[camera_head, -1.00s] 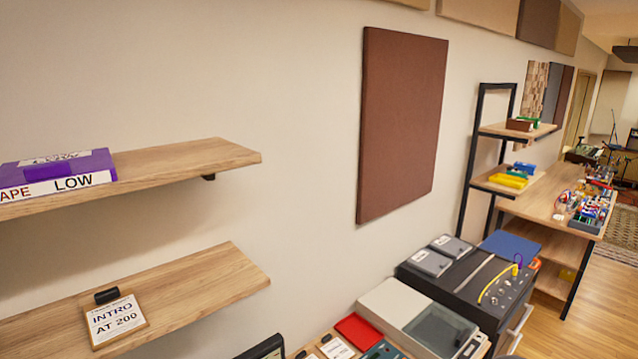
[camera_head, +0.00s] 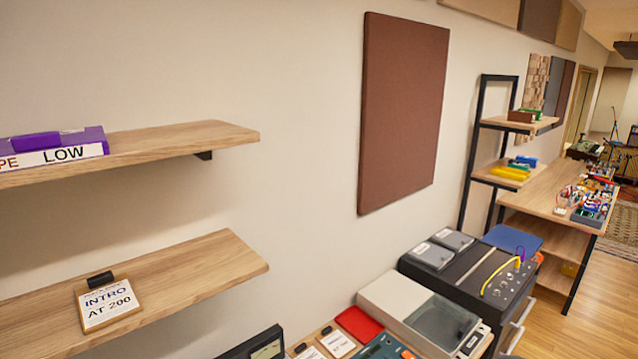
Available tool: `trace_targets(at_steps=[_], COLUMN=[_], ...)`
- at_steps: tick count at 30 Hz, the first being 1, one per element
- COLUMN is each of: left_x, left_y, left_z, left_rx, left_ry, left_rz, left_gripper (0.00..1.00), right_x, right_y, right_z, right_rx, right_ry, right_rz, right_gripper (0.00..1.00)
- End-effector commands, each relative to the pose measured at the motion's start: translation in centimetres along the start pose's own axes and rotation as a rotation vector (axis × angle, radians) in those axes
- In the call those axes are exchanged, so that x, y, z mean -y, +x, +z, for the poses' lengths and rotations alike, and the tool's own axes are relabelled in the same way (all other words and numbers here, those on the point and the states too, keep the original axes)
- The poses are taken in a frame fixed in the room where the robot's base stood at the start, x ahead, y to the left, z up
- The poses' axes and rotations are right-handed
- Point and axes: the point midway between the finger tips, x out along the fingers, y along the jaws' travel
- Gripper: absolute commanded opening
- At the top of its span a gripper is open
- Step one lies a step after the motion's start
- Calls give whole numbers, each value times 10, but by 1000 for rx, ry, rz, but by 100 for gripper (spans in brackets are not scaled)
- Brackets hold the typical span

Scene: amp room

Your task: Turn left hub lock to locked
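No hub lock that I can make out shows in the head view. Neither of my grippers is in view. Along the bottom right stands a row of equipment: a pale unit with a grey lid (camera_head: 442,325), and a black unit (camera_head: 480,275) with a yellow cable and small knobs on its panel. A dark device with a small display (camera_head: 264,350) is cut off by the bottom edge.
Two wooden wall shelves are at the left; the upper (camera_head: 190,142) holds a purple box (camera_head: 85,142), the lower (camera_head: 190,268) a card reading "INTRO AT 200" (camera_head: 108,303). A brown panel (camera_head: 402,115) hangs on the wall. A workbench (camera_head: 540,195) with small parts stands at right. Wooden floor (camera_head: 590,310) shows beyond.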

Motion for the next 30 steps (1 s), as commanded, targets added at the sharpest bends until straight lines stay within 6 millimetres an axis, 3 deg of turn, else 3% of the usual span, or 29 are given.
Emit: trace_targets(at_steps=[30], left_x=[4], left_y=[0], left_z=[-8], left_rx=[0], left_ry=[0], left_rz=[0], left_gripper=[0], right_x=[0], right_y=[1], right_z=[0], right_rx=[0], right_ry=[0], right_rz=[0], right_gripper=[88])
